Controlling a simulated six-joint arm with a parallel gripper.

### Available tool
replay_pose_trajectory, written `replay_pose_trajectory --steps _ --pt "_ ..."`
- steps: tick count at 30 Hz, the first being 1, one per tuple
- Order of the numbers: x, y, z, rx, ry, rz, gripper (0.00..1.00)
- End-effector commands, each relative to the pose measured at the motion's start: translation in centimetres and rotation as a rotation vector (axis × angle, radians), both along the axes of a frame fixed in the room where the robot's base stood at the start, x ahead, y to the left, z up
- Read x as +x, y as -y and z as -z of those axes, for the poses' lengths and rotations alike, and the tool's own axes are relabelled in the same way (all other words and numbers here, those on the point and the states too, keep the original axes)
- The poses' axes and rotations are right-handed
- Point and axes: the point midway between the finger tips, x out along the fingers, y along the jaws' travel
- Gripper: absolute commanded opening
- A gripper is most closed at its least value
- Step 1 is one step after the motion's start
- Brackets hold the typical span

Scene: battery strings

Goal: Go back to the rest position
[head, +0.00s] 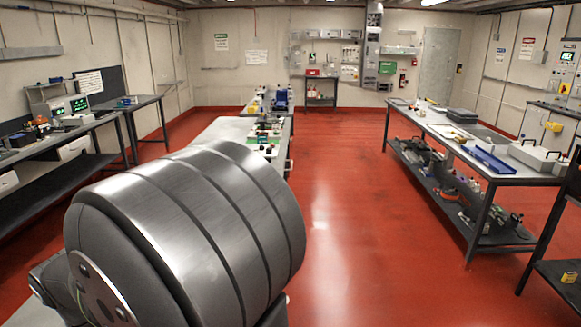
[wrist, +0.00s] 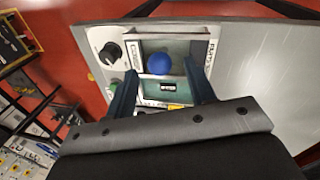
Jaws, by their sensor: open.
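My gripper (wrist: 160,92) is open in the wrist view, its two dark blue fingers reaching up from the dark wrist body with a gap between them. Beyond and between the fingers is a grey-white device (wrist: 110,38) with a recessed bay. A blue ball-like object (wrist: 159,63) sits at the bay, and I cannot tell whether a finger touches anything there. A black knob (wrist: 110,52) is on the device's left side. In the head view my large grey arm link fills the lower left and the gripper is not visible.
In the head view, a light worktable (head: 222,128) with several devices lies beyond my arm. A long bench (head: 440,130) with trays stands at right. A dark bench (head: 100,125) with instruments stands at left. The red floor (head: 345,220) between is clear.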

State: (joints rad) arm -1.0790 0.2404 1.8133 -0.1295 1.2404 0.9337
Motion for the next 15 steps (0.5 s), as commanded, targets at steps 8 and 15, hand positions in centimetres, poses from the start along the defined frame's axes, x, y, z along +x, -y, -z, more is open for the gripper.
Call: replay_pose_trajectory --steps 8,15 --pt "-0.2 -1.1 -5.6 0.004 0.001 0.0 0.5" --pt "-0.4 -2.0 -10.3 0.005 0.0 -0.001 0.5"
